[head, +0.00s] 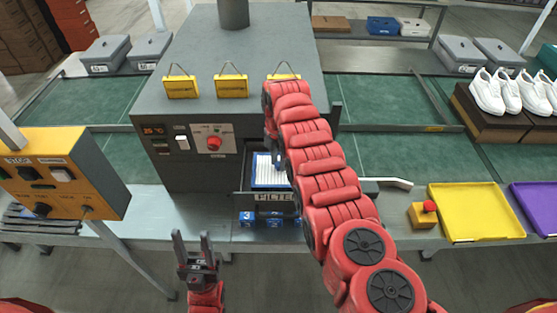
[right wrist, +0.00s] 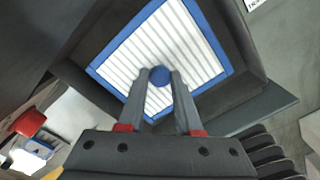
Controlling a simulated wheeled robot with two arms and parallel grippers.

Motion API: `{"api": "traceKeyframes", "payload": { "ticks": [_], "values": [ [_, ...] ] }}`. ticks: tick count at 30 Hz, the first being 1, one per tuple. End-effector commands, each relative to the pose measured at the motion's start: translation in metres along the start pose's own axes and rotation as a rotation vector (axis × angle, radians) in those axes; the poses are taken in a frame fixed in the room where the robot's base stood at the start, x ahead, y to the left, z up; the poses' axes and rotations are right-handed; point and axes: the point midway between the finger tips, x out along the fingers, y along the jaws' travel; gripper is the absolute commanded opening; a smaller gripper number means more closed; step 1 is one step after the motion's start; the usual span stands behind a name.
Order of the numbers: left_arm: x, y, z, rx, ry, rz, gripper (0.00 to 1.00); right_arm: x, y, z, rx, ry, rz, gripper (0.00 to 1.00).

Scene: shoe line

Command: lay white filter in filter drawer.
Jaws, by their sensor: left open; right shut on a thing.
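The white filter (head: 268,170) has a blue frame and pleats. It shows within the outline of the open filter drawer (head: 277,197) at the front of the grey machine. In the right wrist view the filter (right wrist: 192,48) lies inside the dark drawer walls (right wrist: 252,52), turned about in line with them. I cannot tell whether it rests on the drawer floor. My right gripper (right wrist: 160,77) is shut on the filter's blue knob; in the head view my right arm hides it and part of the filter. My left gripper (head: 195,247) is open and empty, low in front of the bench.
The grey machine (head: 160,120) stands behind the drawer. Blue numbered blocks (head: 247,219) sit below the drawer front. A red button on a yellow box (head: 422,215), a yellow tray (head: 475,212) and a purple tray (head: 538,205) are to the right. An orange control panel (head: 60,180) stands left.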

Motion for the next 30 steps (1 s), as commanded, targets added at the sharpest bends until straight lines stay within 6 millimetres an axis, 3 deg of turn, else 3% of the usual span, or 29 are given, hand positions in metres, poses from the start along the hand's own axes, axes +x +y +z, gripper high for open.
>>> {"api": "traceKeyframes", "payload": {
  "ticks": [8,9,14,24,30],
  "values": [
    [-0.001,0.000,0.000,0.000,0.000,0.000,0.50,0.001,0.000,0.000,0.000,0.000,0.000,0.00],
    [-0.001,0.000,0.000,0.000,0.000,0.000,0.50,0.001,0.000,0.000,0.000,0.000,0.000,0.39],
    [-0.001,0.000,0.000,0.000,0.000,0.000,0.50,0.001,0.000,0.000,0.000,0.000,0.000,0.67],
    [-0.002,0.000,0.000,0.000,0.000,0.000,0.50,0.000,0.000,0.000,0.000,0.000,0.000,0.68],
    [-0.010,0.001,0.002,0.000,0.000,0.000,0.50,-0.015,0.001,0.001,0.000,-0.002,0.002,0.68]
  ]
}}
